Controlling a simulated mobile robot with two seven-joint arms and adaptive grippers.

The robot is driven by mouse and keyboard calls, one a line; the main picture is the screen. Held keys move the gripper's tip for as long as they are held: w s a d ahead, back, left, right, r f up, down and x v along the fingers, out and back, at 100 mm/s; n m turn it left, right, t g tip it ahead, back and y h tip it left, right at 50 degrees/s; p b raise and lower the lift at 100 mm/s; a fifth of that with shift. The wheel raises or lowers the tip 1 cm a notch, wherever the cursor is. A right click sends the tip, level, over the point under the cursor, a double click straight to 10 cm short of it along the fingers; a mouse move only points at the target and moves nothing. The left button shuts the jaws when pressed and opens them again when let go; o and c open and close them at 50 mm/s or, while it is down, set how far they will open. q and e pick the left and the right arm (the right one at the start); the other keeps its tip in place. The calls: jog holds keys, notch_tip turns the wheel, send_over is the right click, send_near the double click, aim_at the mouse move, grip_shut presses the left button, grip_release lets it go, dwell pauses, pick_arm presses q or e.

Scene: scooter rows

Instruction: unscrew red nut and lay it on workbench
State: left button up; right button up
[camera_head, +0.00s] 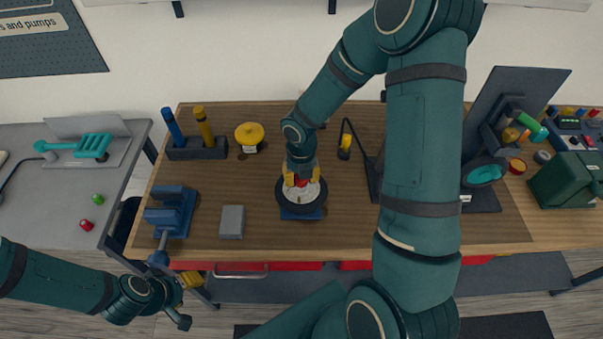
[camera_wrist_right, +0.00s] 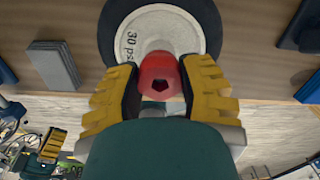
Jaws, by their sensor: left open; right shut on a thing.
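The red nut (camera_wrist_right: 160,75) sits between the yellow fingers of my right gripper (camera_wrist_right: 160,88), which is shut on it. In the head view the red nut (camera_head: 301,183) shows small under my right gripper (camera_head: 301,178), over the white hub of the black wheel (camera_head: 282,203). The wheel (camera_wrist_right: 113,32) has "30 psi" on its hub and lies on a blue stand (camera_head: 301,215) on the wooden workbench (camera_head: 345,232). I cannot tell whether the nut still touches the wheel. My left gripper (camera_head: 188,279) is open and empty in front of the bench's left front edge.
A grey block (camera_head: 232,221) and a blue vise (camera_head: 172,212) stand left of the wheel. A screwdriver rack (camera_head: 197,150) and a yellow-topped container (camera_head: 249,135) are behind. A black stand (camera_head: 480,202) is at right. Bare wood lies between block and wheel.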

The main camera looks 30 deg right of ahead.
jog(key=n, duration=0.6)
jog(key=shift+a+n, duration=0.1)
jog(key=shift+n, duration=0.3)
jog(key=o, duration=1.2)
jog(key=shift+w, duration=0.1)
notch_tip(320, 180, up, 12)
